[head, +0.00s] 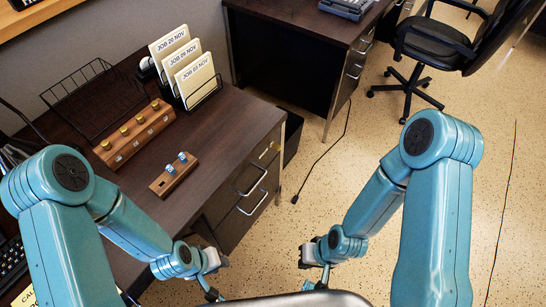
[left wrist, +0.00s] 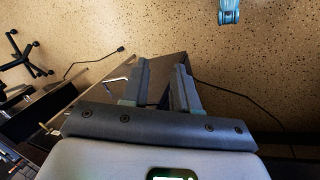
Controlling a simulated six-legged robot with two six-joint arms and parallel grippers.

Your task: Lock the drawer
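The dark desk's drawer unit (head: 232,221) faces right in the head view. Its upper drawer has a metal handle (head: 252,181), and a lower handle (head: 253,203) sits beneath. The fronts look flush. A small brass-coloured spot (head: 265,153) near the top edge may be a lock; it is too small to tell. Two small pieces with grey-blue heads, possibly keys (head: 182,157), stand on a short wooden block (head: 174,176). My left gripper (head: 213,292) is low beside the desk, open and empty in the left wrist view (left wrist: 162,68). My right gripper (head: 314,276) hangs over the floor; its finger gap is unclear.
A longer wooden block (head: 136,134) with brass knobs, a card rack (head: 205,94) and a wire tray (head: 90,92) stand on the desk. A second desk (head: 300,35) and an office chair (head: 430,45) are behind.

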